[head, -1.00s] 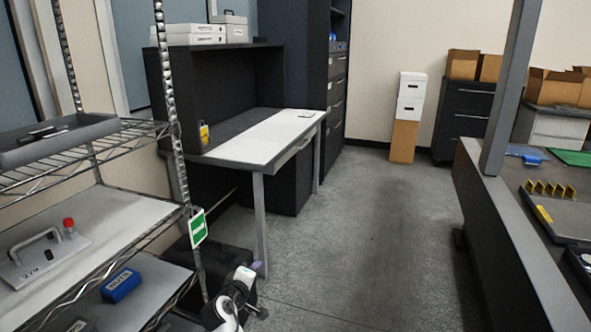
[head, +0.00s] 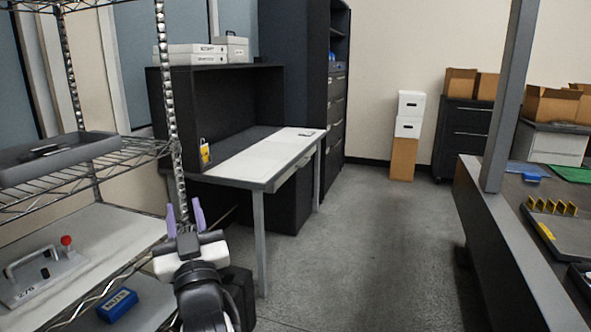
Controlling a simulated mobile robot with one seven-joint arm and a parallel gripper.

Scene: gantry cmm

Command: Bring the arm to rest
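My gripper (head: 185,216) shows in the head view at the lower left, raised in front of the wire shelf's near post. Its two purple fingers point up and stand apart, with nothing seen between them. My arm comes up from the bottom edge of the picture behind it.
The wire shelf (head: 100,164) at left holds a grey tray (head: 62,158), a plate with a handle and red knob (head: 45,277), and a blue box (head: 117,305). A desk (head: 250,160) stands behind. Open floor (head: 370,250) lies between the desk and the table (head: 510,245) at right.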

